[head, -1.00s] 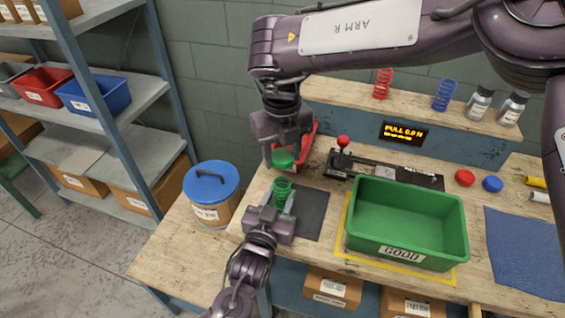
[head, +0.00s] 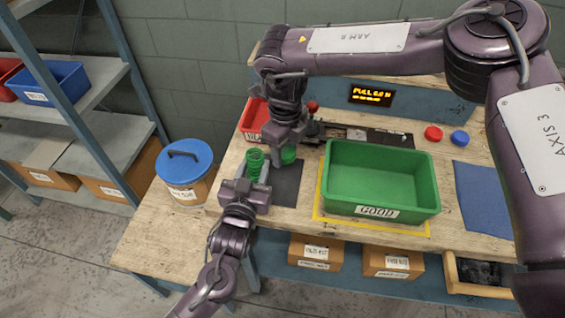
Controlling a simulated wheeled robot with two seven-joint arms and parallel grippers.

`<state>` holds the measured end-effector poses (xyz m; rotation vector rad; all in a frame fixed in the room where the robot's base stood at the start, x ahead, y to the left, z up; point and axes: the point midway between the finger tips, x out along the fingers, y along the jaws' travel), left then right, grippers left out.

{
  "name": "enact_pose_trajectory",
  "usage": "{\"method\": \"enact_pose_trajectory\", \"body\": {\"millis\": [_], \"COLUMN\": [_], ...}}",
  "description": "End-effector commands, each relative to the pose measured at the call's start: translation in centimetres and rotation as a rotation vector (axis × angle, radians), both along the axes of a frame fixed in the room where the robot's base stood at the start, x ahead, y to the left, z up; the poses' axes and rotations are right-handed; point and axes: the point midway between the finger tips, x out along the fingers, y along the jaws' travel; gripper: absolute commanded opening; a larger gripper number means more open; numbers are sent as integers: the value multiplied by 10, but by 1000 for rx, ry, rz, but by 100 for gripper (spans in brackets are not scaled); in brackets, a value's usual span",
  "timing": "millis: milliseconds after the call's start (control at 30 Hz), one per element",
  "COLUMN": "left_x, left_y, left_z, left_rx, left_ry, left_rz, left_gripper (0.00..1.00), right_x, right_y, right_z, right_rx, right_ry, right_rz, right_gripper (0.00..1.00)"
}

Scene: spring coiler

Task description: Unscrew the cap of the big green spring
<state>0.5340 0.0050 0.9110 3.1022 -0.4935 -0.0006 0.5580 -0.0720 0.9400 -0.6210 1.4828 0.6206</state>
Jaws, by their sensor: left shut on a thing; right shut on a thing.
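The big green spring (head: 255,160) stands upright over the left part of the workbench. My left gripper (head: 258,180) is shut on its lower part, and the coils show above the fingers. The green cap (head: 288,155) is apart from the spring, just to its right in the picture. My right gripper (head: 290,146) points down from above and is shut on the cap. The fingers hide part of the cap.
A green bin (head: 380,205) marked GOOD stands on a yellow outline to the right. A dark mat (head: 287,185) lies beneath the grippers. A red bin (head: 253,119) is behind them, and a blue-lidded drum (head: 186,175) stands left.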

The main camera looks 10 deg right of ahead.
Motion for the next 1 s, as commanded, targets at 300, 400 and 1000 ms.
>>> {"method": "enact_pose_trajectory", "body": {"millis": [300,400,1000], "left_x": [0,0,0], "left_y": [0,0,0], "left_z": [0,0,0], "left_rx": [0,0,0], "left_ry": [0,-1,-1], "left_rz": [0,0,0], "left_gripper": [0,0,0], "right_x": [0,0,0], "right_y": [0,0,0], "right_z": [-34,-44,-46], "right_rx": [-1,-1,0], "right_ry": [1,1,0], "right_rz": [-1,-1,-1], "right_gripper": [19,19,68]}}
